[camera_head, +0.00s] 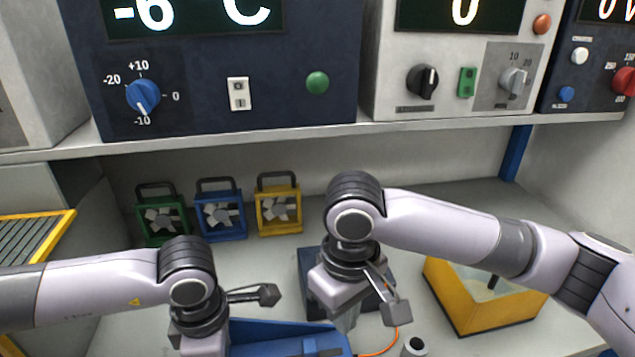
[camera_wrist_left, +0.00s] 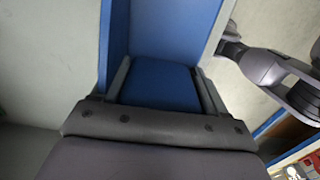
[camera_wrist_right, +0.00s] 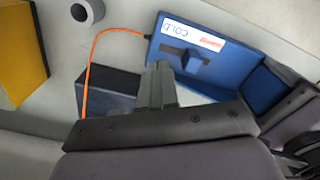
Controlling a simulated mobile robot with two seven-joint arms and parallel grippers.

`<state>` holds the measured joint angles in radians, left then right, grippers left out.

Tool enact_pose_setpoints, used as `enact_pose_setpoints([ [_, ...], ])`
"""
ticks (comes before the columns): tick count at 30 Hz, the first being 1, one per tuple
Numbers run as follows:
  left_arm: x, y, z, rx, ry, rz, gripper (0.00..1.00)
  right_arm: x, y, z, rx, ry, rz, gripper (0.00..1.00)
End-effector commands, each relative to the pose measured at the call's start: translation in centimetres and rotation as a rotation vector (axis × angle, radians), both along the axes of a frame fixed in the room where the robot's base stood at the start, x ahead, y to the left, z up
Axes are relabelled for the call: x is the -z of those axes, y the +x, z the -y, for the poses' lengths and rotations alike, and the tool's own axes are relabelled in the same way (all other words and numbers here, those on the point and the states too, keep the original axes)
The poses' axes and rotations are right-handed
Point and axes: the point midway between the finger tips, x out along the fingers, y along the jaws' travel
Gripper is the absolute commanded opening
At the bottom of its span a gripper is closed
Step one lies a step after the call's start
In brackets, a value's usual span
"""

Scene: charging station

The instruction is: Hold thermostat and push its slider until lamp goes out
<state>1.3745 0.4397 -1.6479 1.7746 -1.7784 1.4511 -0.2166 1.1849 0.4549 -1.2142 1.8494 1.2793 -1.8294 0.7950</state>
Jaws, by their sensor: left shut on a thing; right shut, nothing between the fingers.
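The blue thermostat (camera_head: 290,338) is at the bottom edge of the head view, partly cut off. In the right wrist view its face (camera_wrist_right: 222,72) carries a white label reading COLD and a dark blue slider knob (camera_wrist_right: 191,60) in a slot. My left gripper (camera_wrist_left: 163,82) is shut on the thermostat's blue body (camera_wrist_left: 155,85). My right gripper (camera_wrist_right: 157,75) is shut and empty, its fingertips close beside the slider knob, left of it in that view. I cannot tell whether they touch. I cannot make out a lamp for certain.
An orange cable (camera_wrist_right: 89,75) runs from the thermostat to beside a dark box (camera_wrist_right: 110,90). A yellow bin (camera_head: 480,300) stands right, with a small grey cylinder (camera_head: 414,346) nearer. Three fans (camera_head: 220,214) stand at the back, below a shelf (camera_head: 230,138) of instruments.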

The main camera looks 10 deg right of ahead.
Motion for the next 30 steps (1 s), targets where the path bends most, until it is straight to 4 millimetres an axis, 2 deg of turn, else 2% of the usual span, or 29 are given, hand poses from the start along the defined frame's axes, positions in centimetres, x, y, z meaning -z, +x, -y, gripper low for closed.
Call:
enact_pose_setpoints([
  [6,0.0,0.0,0.0,-0.001,0.000,0.001,0.33,-1.3,0.0,0.0,-0.001,0.000,0.001,0.00],
  [14,0.0,0.0,0.0,-0.001,0.000,0.001,0.33,-1.4,0.0,0.0,-0.001,0.000,0.001,0.00],
  [15,0.0,0.0,0.0,-0.001,0.000,0.001,0.87,-1.4,0.0,0.0,-0.001,0.000,0.001,0.00],
  [16,0.0,0.0,0.0,-0.001,0.000,0.001,0.96,-1.4,0.0,0.0,-0.001,0.000,0.001,0.00],
  [17,0.0,0.0,0.0,-0.001,0.000,0.001,1.00,-1.4,0.0,0.0,-0.001,0.000,0.001,0.00],
  [25,-0.3,0.0,0.0,0.000,-0.001,0.001,1.00,-1.4,0.0,0.0,0.000,0.000,0.001,0.00],
  [30,-2.6,0.1,0.0,0.000,-0.001,0.004,1.00,-1.4,0.0,0.0,0.000,0.000,0.001,0.00],
])
